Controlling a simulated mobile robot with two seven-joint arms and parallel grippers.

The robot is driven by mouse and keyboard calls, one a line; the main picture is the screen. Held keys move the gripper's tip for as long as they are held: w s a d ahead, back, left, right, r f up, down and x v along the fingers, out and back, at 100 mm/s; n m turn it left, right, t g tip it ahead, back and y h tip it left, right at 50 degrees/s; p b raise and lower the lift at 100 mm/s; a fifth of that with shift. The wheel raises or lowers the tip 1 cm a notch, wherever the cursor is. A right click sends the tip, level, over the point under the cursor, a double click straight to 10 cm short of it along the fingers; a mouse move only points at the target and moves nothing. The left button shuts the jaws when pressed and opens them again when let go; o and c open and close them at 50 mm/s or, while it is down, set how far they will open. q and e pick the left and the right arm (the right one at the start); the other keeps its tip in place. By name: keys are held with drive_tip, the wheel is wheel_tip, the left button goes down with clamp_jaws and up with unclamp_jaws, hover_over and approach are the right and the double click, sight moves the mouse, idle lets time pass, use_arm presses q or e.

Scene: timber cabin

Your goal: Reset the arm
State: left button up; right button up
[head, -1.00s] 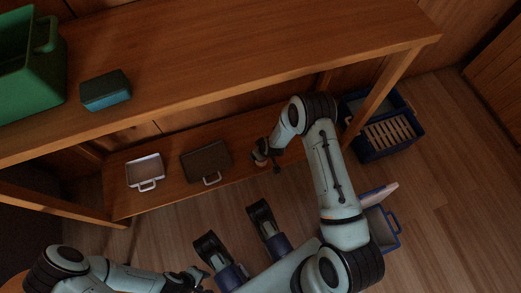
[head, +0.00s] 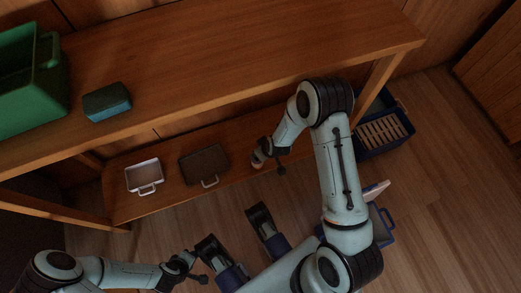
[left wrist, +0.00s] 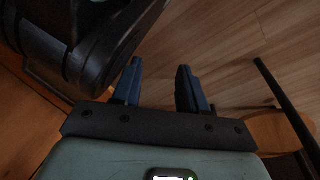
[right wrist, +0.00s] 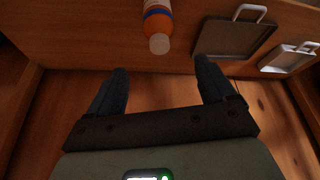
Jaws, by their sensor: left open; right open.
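My right arm reaches over the low shelf in the head view, its gripper (head: 266,158) beside the shelf's front edge. The right wrist view shows its two fingers (right wrist: 160,78) spread with nothing between them. An orange bottle with a white cap (right wrist: 157,22) lies beyond the fingertips, apart from them. My left arm comes in from the lower left, its gripper (head: 188,266) low over the floor. In the left wrist view its fingers (left wrist: 158,78) are apart and empty, above the wood floor and near a dark part of mine.
The low shelf holds a white tray (head: 144,176) and a dark tray (head: 204,164). The upper shelf (head: 230,50) carries a green bin (head: 30,85) and a teal box (head: 107,102). A blue crate (head: 385,132) and a blue basket (head: 382,226) stand on the floor at right.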

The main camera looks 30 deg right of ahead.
use_arm(q)
drive_tip(key=shift+w+r, duration=0.2)
drive_tip(key=shift+w, duration=0.05)
use_arm(e)
drive_tip(key=shift+s+r, duration=0.15)
drive_tip(key=shift+r, duration=0.15)
